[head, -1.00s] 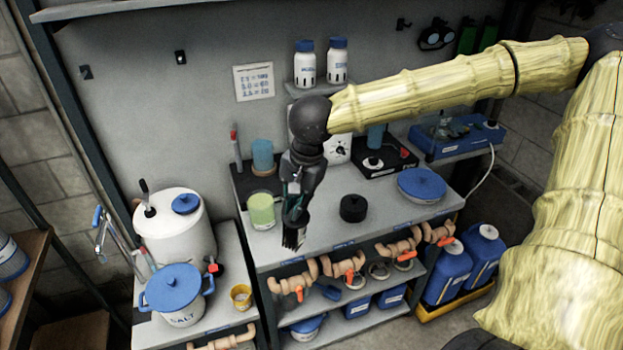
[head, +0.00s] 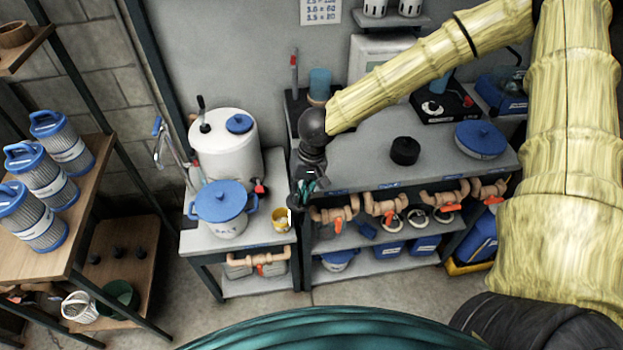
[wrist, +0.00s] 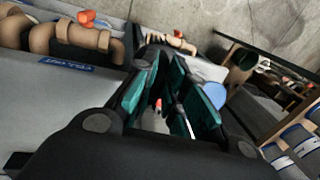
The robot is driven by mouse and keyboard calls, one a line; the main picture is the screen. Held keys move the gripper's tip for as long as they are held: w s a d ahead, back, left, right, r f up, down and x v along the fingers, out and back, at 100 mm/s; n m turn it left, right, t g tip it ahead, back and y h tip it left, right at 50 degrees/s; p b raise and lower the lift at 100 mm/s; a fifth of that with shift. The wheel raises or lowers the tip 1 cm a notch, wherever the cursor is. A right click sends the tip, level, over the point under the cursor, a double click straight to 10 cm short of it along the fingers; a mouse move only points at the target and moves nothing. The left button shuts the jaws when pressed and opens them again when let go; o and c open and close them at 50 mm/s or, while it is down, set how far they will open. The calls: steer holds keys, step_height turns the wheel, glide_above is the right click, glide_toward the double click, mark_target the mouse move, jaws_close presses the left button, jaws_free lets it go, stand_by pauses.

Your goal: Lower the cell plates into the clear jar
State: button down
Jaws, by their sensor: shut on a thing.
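My gripper (head: 304,188) hangs just off the front left corner of the main bench, above the gap beside the lower side bench. In the wrist view its teal-lined fingers (wrist: 172,98) are closed around a thin dark piece with a pale edge, apparently the cell plates (wrist: 188,126). The plates are small and mostly hidden by the fingers. No clear jar shows plainly now. The pale green jar seen earlier on the main bench is hidden behind my arm. A blue translucent cylinder (head: 320,84) stands at the back of that bench.
On the side bench are a blue-lidded salt pot (head: 222,208), a white tank (head: 226,150) and a small yellow cup (head: 281,214). A black round cap (head: 404,151) and blue-lidded dish (head: 481,138) sit on the main bench.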

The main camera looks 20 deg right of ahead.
mark_target(292, 203)
steer(key=shift+w+a+f+n, duration=0.1)
steer(key=shift+a+f+n, duration=0.25)
steer(key=shift+f, duration=0.3)
steer(key=shift+w+a+f+n, duration=0.15)
steer(key=shift+a+f+n, duration=0.25)
steer(key=shift+f, duration=0.25)
steer(key=shift+w+a+f+n, duration=0.1)
steer(key=shift+a+f+n, duration=0.25)
steer(key=shift+f, duration=0.3)
